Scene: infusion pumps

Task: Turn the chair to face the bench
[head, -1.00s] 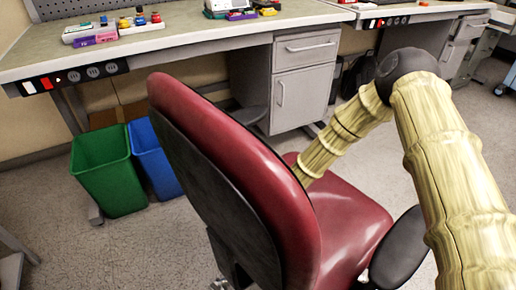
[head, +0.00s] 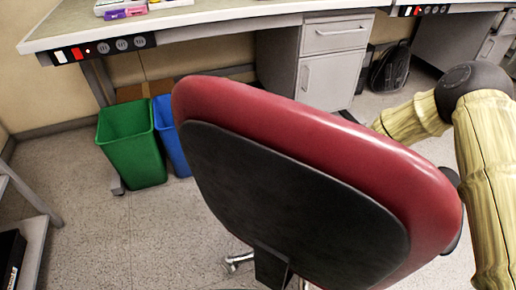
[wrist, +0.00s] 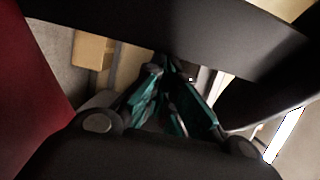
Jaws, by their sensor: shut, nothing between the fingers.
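The chair (head: 300,112) has a red backrest with a black rear panel. In the head view its back is toward me, slightly angled, and the backrest hides the seat. The bench (head: 215,18) is beyond it, so the chair roughly faces the bench. My gripper is hidden behind the backrest in the head view. In the wrist view my gripper (wrist: 168,75) has its teal fingers together, empty, under a dark bar that looks like an armrest (wrist: 190,35). A red chair surface (wrist: 30,75) is at the left there. I cannot tell whether the fingers touch the chair.
A green bin (head: 130,150) and a blue bin (head: 172,145) stand left of the chair, under the bench. A grey drawer cabinet (head: 330,75) is under the bench, with a black bag (head: 390,68) to its right. Floor is free at the left, before a shelf (head: 32,235).

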